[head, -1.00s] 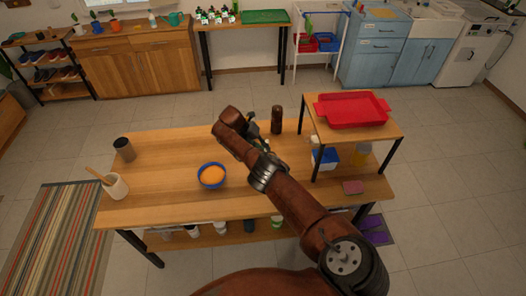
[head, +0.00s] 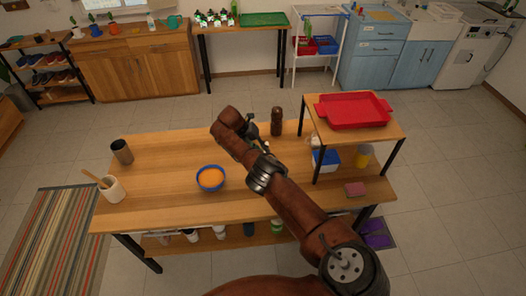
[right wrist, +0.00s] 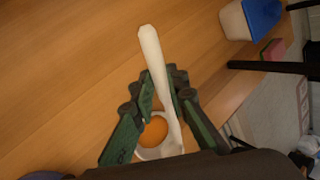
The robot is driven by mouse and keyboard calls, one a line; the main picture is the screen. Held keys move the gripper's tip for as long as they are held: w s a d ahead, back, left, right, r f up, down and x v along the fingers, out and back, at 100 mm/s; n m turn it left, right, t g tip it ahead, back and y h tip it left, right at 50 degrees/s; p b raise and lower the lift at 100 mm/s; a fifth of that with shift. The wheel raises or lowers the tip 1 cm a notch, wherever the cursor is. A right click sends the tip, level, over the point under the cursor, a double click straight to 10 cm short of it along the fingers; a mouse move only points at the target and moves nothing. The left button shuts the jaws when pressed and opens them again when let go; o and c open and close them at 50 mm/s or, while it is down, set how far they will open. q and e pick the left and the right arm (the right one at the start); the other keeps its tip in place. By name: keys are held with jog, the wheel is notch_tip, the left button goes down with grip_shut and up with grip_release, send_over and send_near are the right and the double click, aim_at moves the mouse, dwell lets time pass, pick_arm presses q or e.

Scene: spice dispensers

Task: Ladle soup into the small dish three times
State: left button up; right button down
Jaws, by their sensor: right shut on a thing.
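My right gripper (right wrist: 161,78) is shut on a pale ladle (right wrist: 150,50), whose handle stands out between the green fingers. A white round rim with orange inside (right wrist: 155,131) shows between the fingers. I cannot tell whether it is the ladle's cup or the small dish. No small dish shows clearly there. My left gripper is out of view.
A dark cup (head: 121,151) and a white crock (head: 111,189) with a wooden utensil stand at the table's left. A dark brown grinder (head: 277,121) stands behind the gripper. A raised shelf with a red tray (head: 352,110) is at the right. The table's left middle is clear.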

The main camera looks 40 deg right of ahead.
dwell(0.5)
notch_tip(320, 180, up, 6)
jog(key=p, duration=0.4)
dwell(0.3)
